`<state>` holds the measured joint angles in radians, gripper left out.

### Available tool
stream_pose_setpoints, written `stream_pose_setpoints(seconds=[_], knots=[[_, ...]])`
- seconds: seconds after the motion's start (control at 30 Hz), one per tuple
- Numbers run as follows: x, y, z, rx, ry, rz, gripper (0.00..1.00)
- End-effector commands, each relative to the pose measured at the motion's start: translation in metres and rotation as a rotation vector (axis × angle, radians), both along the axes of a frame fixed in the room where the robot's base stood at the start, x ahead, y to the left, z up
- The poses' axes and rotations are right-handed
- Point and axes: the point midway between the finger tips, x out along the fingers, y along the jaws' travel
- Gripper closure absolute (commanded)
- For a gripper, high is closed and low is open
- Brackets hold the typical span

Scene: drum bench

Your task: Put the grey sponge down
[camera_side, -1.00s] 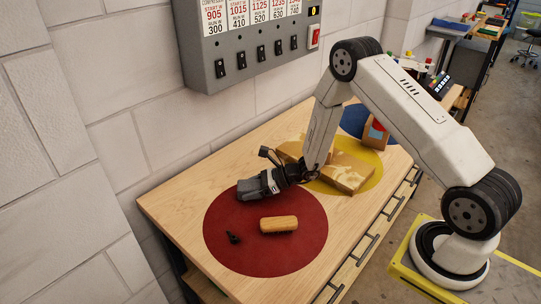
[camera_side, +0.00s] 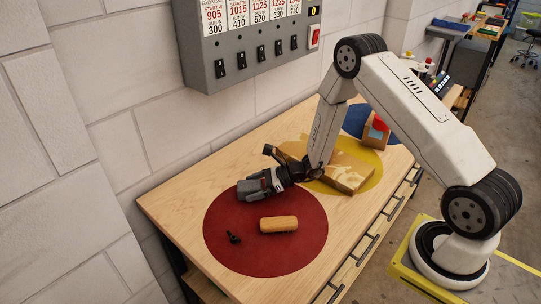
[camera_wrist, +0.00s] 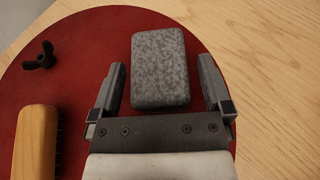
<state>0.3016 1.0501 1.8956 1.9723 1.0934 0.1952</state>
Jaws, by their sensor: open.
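The grey sponge (camera_wrist: 160,68) is a speckled, rounded block lying on the red round mat (camera_wrist: 75,25). In the side view the sponge (camera_side: 246,191) is at the mat's back edge, partly hidden by my gripper (camera_side: 262,185). In the wrist view my gripper (camera_wrist: 163,88) is open, with one finger on each side of the sponge. A gap shows between the sponge and each finger.
A wooden-backed brush (camera_side: 279,224) and a black wing nut (camera_side: 234,237) lie on the red mat. The wall-mounted switch panel (camera_side: 250,50) is behind the table.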

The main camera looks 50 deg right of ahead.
Motion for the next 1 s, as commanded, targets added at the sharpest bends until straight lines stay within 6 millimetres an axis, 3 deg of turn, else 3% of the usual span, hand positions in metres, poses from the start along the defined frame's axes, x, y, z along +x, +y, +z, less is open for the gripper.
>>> stream_pose_setpoints(seconds=[0.6, 1.0], knots=[[-0.06, -0.06, 0.035, 0.0, -0.001, -0.004, 0.0], [-0.071, -0.07, 0.042, 0.001, -0.001, 0.0, 0.0]])
